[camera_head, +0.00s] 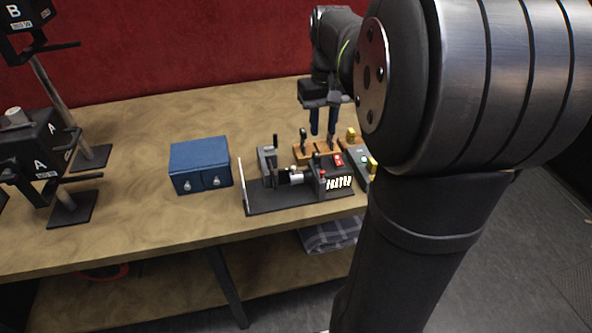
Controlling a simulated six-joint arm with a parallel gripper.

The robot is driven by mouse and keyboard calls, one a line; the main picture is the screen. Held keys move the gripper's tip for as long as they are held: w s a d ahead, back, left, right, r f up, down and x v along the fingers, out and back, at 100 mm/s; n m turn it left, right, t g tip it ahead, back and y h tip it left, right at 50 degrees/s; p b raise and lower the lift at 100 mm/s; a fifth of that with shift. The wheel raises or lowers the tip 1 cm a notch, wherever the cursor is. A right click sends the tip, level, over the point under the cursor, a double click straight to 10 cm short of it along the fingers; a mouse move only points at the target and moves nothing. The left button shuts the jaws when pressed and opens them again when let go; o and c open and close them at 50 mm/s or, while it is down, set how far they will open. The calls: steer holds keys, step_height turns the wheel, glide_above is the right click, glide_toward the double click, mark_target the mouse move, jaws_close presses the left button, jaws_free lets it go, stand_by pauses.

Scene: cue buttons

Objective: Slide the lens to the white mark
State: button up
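A dark apparatus with a flat black base (270,200) stands near the table's front edge. A small silver cylinder (297,176), perhaps the lens or part of its mount, sits above the base beside a black box with white lettering (338,184). I cannot make out the white mark; a thin pale upright plate (242,185) stands at the base's left end. My gripper (322,133) points down behind the apparatus. Its two dark blue fingers are apart, with nothing seen between them. The tips are close to a wooden block behind the apparatus; contact cannot be told.
The wooden block (302,152) carries dark upright handles. A grey unit with yellow knobs (358,155) stands at the right, partly behind my arm. A blue two-door box (200,164) is left of the apparatus. Stands labelled A (40,160) and B (25,25) are far left.

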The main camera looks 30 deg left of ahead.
mark_target(293, 167)
steer(key=shift+o, duration=0.2)
steer(key=s+a+r+n, duration=0.1)
steer(key=a+r+n, duration=0.2)
steer(key=a+n, duration=0.3)
steer(key=shift+s+a+n, duration=0.35)
steer(key=shift+s+n, duration=0.05)
steer(key=shift+n, duration=0.7)
step_height(293, 167, down, 17)
steer(key=shift+f, duration=0.15)
jaws_close()
